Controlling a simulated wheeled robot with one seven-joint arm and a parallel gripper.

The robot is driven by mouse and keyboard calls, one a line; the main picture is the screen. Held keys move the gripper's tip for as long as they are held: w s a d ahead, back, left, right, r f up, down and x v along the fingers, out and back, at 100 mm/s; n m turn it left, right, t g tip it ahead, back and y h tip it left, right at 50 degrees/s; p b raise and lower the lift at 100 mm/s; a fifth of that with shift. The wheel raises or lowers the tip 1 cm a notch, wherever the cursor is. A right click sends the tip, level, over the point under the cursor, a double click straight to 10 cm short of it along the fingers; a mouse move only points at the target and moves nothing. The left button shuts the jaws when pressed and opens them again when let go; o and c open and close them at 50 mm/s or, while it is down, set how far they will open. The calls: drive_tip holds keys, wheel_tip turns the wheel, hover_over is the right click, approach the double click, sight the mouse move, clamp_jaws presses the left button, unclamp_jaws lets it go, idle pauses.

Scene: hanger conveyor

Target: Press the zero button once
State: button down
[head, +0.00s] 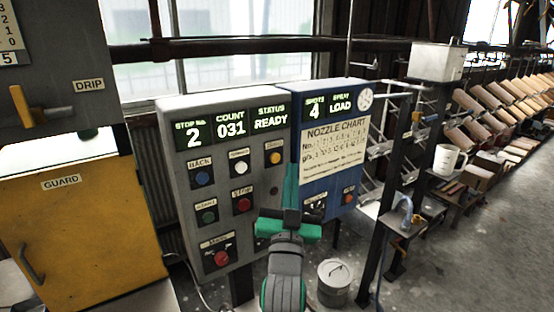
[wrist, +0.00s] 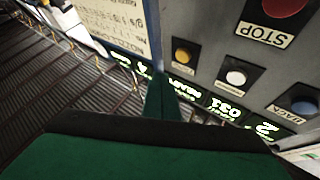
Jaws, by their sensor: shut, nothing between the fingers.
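The grey control panel (head: 190,235) carries several round buttons. A yellow button (head: 275,158) sits at its upper right, under a yellow label too small to read surely; I cannot confirm which button is zero. The yellow button also shows in the wrist view (wrist: 183,56), upside down, to the right of my fingertips. My gripper (head: 291,172) is shut and empty, its green fingers upright in front of the seam between the grey panel and the blue panel (head: 345,105). In the head view the fingertips are just right of and slightly below the yellow button. Contact is not visible.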

drive_tip(key=shift+w+a, duration=1)
drive_tip(key=shift+w, duration=0.3)
idle(1.2)
drive_tip(key=shift+w+a, duration=0.25)
drive_tip(key=shift+w, duration=0.05)
drive_tip(key=shift+w+a, duration=0.3)
drive_tip(key=shift+w, duration=0.15)
idle(0.8)
drive_tip(key=shift+s+d, duration=0.55)
drive_tip(key=shift+s, duration=0.2)
idle(0.4)
drive_tip(key=s+d, duration=0.1)
drive_tip(key=s, duration=0.1)
drive_tip(key=s+d, duration=0.2)
idle(0.4)
